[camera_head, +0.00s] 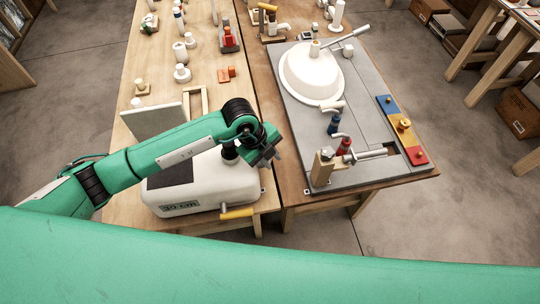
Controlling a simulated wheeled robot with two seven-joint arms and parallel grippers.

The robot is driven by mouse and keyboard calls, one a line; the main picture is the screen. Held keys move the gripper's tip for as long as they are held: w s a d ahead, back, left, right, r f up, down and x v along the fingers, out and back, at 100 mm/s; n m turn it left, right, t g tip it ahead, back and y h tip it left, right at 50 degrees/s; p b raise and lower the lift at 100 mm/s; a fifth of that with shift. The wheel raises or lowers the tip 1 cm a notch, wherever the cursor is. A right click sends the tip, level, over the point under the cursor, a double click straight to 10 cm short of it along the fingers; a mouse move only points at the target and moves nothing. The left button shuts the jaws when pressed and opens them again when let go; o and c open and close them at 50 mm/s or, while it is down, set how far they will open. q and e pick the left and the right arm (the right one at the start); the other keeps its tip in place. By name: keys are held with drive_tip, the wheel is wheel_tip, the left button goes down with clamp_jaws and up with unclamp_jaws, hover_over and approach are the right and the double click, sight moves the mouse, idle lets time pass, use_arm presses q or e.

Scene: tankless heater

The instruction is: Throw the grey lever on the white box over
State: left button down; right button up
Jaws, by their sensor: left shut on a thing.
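The white box (212,185) lies on the wooden table, with a dark panel on its top and a label on its near face. My left gripper (268,157) is over the right end of the box, pointing down. It is shut on the grey lever, which is mostly hidden behind the fingers and wrist, so its exact tilt cannot be told. A yellow handle (237,213) sticks out at the lower right of the box, apart from the gripper. My right gripper is out of view.
A grey board (290,110) to the right carries a white dome (311,75), small valves and a coloured strip (402,130). A pale upright panel (153,120) stands behind my left arm. Small fittings stand farther back on the left table. Floor shows at right.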

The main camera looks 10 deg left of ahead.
use_arm(q)
drive_tip(key=shift+s+d+f+t+y+b, duration=0.1)
drive_tip(key=shift+s+f+t+y+b, duration=0.1)
drive_tip(key=shift+t+b, duration=0.3)
drive_tip(key=shift+s+f+t+y+b, duration=0.1)
drive_tip(key=shift+f+t+b, duration=0.05)
drive_tip(key=shift+t+b, duration=0.35)
drive_tip(key=c, duration=1.2)
unclamp_jaws()
